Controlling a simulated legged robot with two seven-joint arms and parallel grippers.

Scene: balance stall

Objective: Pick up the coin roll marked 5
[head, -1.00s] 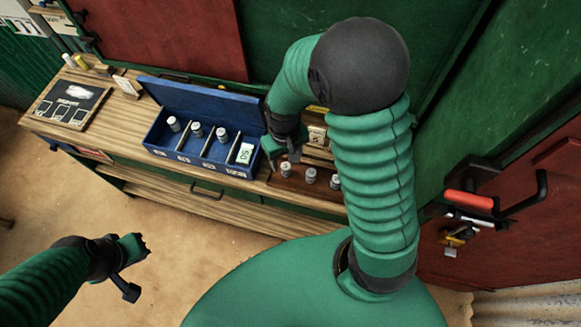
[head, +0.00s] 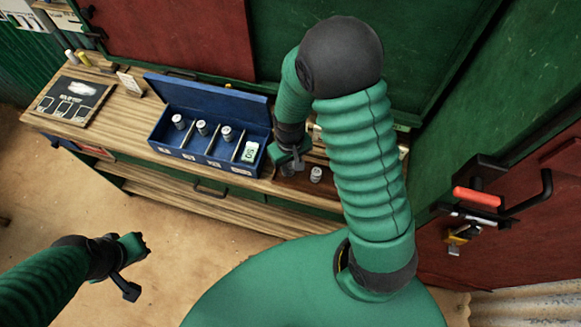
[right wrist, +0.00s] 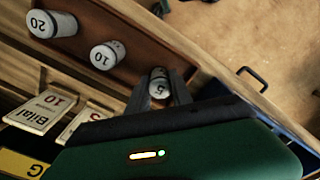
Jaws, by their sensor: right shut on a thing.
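The coin roll marked 5 (right wrist: 160,77) is a small grey-white cylinder between the two dark fingers of my right gripper (right wrist: 160,93) in the right wrist view. The fingers are shut on it. In the head view my right gripper (head: 291,162) is over the brown tray, just right of the blue box, and mostly covers this roll. I cannot tell whether the roll is clear of the tray. My left gripper (head: 133,265) is open and empty, out over the floor at the lower left.
Rolls marked 10 (right wrist: 105,55) and 20 (right wrist: 52,24) stand nearby in the brown tray (right wrist: 118,15). The blue box (head: 160,135) has dividers, several rolls and a green-white bundle (head: 249,152). A dark board (head: 70,100) lies at the counter's left.

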